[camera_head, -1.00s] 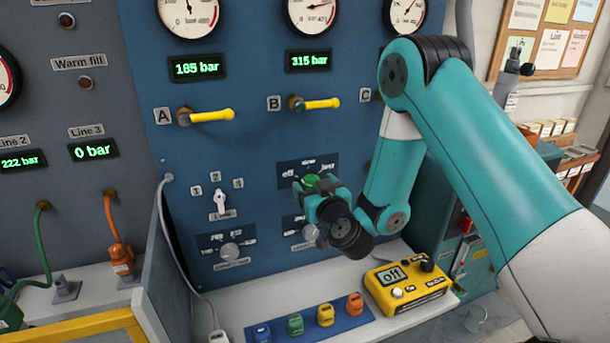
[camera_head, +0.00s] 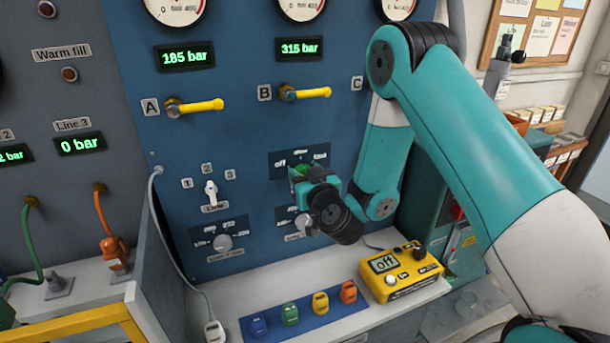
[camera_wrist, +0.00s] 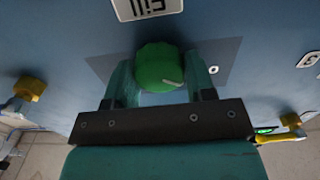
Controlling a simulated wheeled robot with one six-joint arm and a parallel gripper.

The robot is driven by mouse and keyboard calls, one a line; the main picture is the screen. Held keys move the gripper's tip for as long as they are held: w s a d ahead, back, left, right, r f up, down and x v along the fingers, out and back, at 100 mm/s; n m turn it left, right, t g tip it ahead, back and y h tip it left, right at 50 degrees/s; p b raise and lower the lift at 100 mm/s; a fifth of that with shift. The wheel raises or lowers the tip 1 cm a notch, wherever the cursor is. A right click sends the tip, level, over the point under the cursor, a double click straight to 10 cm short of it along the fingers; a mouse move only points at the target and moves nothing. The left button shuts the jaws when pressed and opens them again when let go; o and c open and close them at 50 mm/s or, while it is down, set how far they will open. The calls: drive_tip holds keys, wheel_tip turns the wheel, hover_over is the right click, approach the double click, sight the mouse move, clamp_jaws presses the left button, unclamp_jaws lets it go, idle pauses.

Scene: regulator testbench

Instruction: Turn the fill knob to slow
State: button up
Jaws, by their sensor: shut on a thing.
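The green fill knob (camera_wrist: 158,66) sits on the blue panel, between the two fingers of my gripper (camera_wrist: 155,80) in the wrist view. My gripper is shut on it. A short pale line on the knob's face points to the lower right there. In the head view my gripper (camera_head: 314,178) is at the panel below handle B and mostly covers the knob. The dark dial plate (camera_head: 281,160) behind it reads "off" at left, a blurred word at top, likely "slow", and "fast" at right. The upside-down "Fill" label (camera_wrist: 148,8) shows in the wrist view.
Yellow handles A (camera_head: 200,106) and B (camera_head: 308,93) stick out above. A white selector (camera_head: 211,192) and a grey knob (camera_head: 223,243) are to the left. Below, a shelf holds a blue strip (camera_head: 270,331) with coloured plugs and a yellow meter (camera_head: 402,273) reading "off".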

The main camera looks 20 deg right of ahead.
drive_tip(key=m, duration=0.5)
drive_tip(key=shift+d+f+b, duration=0.1)
drive_tip(key=shift+b, duration=0.2)
drive_tip(key=m+b, duration=0.1)
drive_tip(key=m, duration=0.5)
idle(0.5)
drive_tip(key=o, duration=0.9)
drive_tip(key=shift+o, duration=0.2)
drive_tip(key=shift+d, duration=0.1)
drive_tip(key=shift+s, duration=0.1)
